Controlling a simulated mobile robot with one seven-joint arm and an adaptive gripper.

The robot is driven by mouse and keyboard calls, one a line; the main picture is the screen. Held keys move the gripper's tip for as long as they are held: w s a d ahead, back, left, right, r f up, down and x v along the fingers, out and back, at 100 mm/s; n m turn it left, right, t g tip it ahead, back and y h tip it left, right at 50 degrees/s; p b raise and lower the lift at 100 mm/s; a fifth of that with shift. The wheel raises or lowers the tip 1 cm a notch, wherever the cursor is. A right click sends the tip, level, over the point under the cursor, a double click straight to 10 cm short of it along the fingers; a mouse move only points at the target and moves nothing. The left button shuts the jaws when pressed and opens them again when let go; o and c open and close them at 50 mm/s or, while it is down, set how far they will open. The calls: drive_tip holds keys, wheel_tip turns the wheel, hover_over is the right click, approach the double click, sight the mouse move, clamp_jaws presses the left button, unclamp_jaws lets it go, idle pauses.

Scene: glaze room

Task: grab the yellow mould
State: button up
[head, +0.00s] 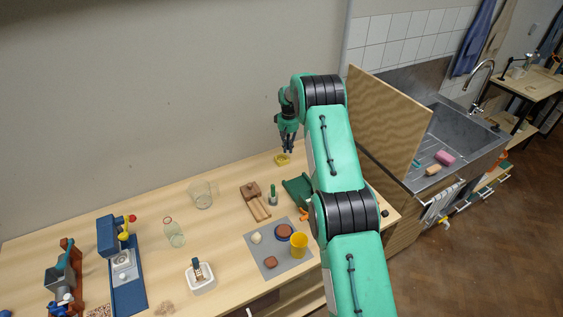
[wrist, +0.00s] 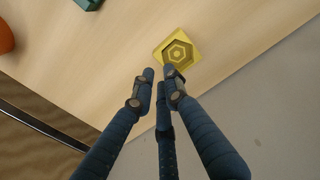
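The yellow mould (wrist: 178,50) lies on the wooden table, a square block with a hexagonal hollow in its face. In the head view the mould (head: 282,159) shows near the table's back edge, by the wall. My gripper (head: 287,149) is above it, fingers pointing down. In the wrist view my gripper (wrist: 160,74) has its fingertips a little apart, just short of the mould's near edge. Nothing is between the fingers. Whether a fingertip touches the mould cannot be told.
A green object (head: 298,190) stands on the table near my arm. A wooden panel (head: 385,125) rises at the right, beside the sink (head: 470,135).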

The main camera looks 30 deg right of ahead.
drive_tip(key=shift+w+f, duration=0.1)
drive_tip(key=shift+f, duration=2.45)
drive_tip(key=shift+c, duration=0.3)
clamp_jaws()
drive_tip(key=shift+r, duration=0.1)
drive_tip(key=shift+r, duration=1.55)
drive_tip(key=shift+s+r, duration=0.2)
drive_tip(key=s+a, duration=0.1)
drive_tip(key=s, duration=0.4)
drive_tip(key=s+a+r, duration=0.1)
drive_tip(key=s+a, duration=0.1)
drive_tip(key=s, duration=0.2)
drive_tip(key=s+a, duration=0.2)
drive_tip(key=s, duration=0.3)
drive_tip(key=shift+s+a+r, duration=0.15)
drive_tip(key=shift+s+r, duration=0.05)
drive_tip(key=shift+s, duration=0.1)
